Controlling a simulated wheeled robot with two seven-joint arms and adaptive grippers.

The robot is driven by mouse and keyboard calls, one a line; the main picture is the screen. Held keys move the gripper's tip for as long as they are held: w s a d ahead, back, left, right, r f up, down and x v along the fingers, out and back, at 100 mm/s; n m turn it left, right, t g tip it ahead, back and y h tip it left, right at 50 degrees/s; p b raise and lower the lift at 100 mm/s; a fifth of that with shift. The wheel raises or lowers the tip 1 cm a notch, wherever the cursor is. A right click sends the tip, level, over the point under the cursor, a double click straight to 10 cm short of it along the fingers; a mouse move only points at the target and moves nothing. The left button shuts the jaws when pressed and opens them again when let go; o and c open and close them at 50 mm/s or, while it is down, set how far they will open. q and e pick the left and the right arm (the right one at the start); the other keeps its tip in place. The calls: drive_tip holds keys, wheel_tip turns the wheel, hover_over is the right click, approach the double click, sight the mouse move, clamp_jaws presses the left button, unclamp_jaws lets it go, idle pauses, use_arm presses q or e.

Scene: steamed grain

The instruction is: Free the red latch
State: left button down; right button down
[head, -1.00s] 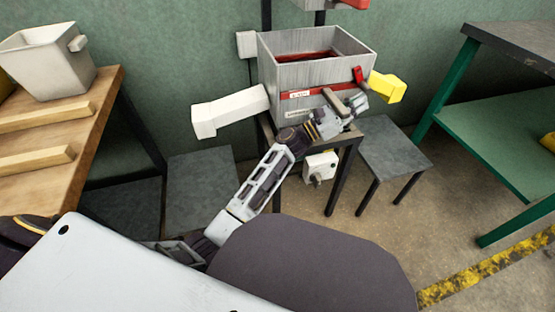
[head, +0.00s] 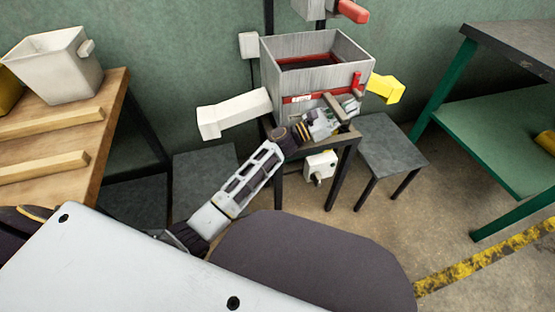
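The red latch (head: 357,80) is a small red piece at the right front corner of the grey open-topped box (head: 296,80). It stands near upright above the red band (head: 300,99) on the box's front. My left gripper (head: 350,107) is at the box's front right, just below the latch. A brownish bar (head: 336,107) crosses in front of part of it. Its fingers are small and partly hidden, so I cannot tell whether they are open or touch the latch. My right gripper is not in view.
A white chute (head: 232,112) sticks out left of the box and a yellow spout (head: 385,87) right. A red handle (head: 352,11) is above. A white switch box (head: 320,165) hangs below. A wooden table (head: 108,90) with a white bin (head: 58,68) stands left, a green-legged bench (head: 480,120) right.

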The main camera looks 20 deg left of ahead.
use_arm(q)
drive_tip(key=s+r+p+v, duration=0.1)
drive_tip(key=r+p+v, duration=0.15)
drive_tip(key=v, duration=2.05)
drive_tip(key=s+f+m+g+y+p, duration=0.2)
drive_tip(key=s+f+m, duration=0.1)
drive_tip(key=f, duration=0.4)
drive_tip(key=shift+d+f, duration=0.25)
drive_tip(key=shift+d, duration=0.05)
drive_tip(key=shift+m, duration=0.5)
